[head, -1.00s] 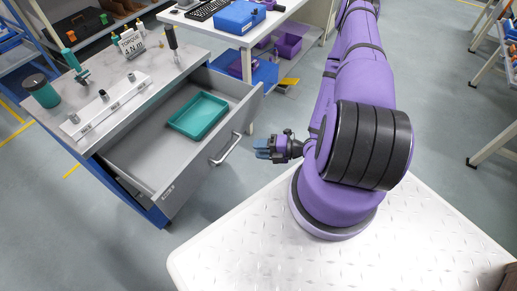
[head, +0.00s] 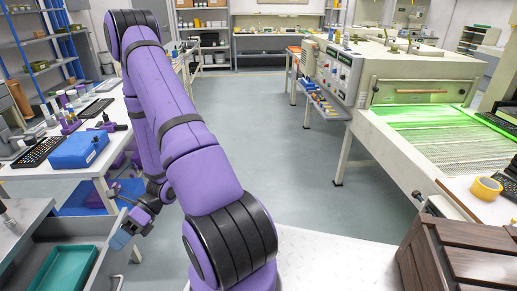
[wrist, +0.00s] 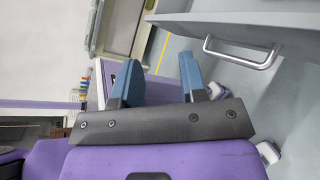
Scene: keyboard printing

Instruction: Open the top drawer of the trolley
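The trolley's top drawer (head: 62,233) stands pulled out at the lower left of the head view, with a teal tray (head: 65,268) inside it. The trolley's top (head: 22,215) shows at the left edge. In the wrist view the grey drawer front (wrist: 240,20) and its silver bar handle (wrist: 240,54) are at the upper right. My gripper (head: 122,228) is beside the drawer in the head view, apart from it. In the wrist view my gripper's blue fingers (wrist: 160,80) are spread with nothing between them, and the handle is clear of them.
A white bench (head: 70,165) with a blue case (head: 78,150) and keyboards stands behind the drawer. A conveyor machine (head: 400,75) with a green-lit belt is at the right. A dark wooden crate (head: 455,255) stands lower right. The central floor (head: 270,150) is clear.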

